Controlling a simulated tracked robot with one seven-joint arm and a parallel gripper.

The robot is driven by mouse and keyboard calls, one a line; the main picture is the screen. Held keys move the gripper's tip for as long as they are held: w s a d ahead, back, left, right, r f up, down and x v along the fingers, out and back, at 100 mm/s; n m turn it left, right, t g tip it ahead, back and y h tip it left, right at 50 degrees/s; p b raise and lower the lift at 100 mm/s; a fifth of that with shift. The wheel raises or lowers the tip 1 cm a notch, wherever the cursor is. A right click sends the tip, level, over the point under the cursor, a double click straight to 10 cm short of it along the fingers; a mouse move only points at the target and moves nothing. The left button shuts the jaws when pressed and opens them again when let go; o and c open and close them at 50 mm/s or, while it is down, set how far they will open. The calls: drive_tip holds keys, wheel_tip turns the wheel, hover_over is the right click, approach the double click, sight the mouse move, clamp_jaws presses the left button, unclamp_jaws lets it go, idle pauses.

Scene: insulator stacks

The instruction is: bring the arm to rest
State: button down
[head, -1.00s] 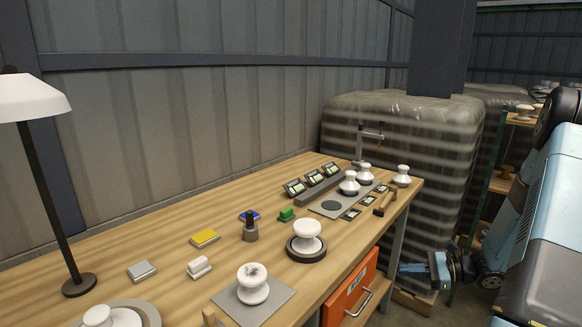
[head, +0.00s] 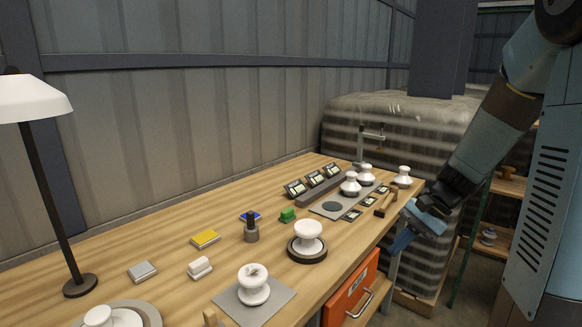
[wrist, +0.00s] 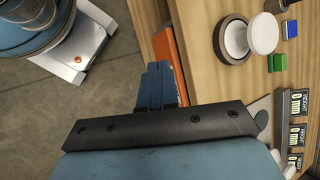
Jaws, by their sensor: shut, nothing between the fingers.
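My arm reaches down from the upper right in the head view. My gripper (head: 405,238) is just off the right edge of the wooden workbench (head: 215,280), near the orange drawer. Its blue fingers are together with nothing between them. They also show close together in the wrist view (wrist: 156,85), over the gap between the floor and the bench front. No object is held.
On the bench are white insulators (head: 308,238), one on a grey plate (head: 275,305), a hammer (head: 386,204), a green block (head: 287,215) and a lamp (head: 30,97). The orange drawer (head: 350,288) faces the aisle. A wrapped pallet (head: 350,115) stands behind.

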drive_tip(key=s+a+r+n+t+h, duration=0.1)
drive_tip(key=s+r+n+t+h, duration=0.5)
drive_tip(key=s+r, duration=0.8)
drive_tip(key=shift+a+r+n+h, duration=0.2)
drive_tip(key=shift+n+h, duration=0.4)
drive_tip(key=shift+n, duration=0.4)
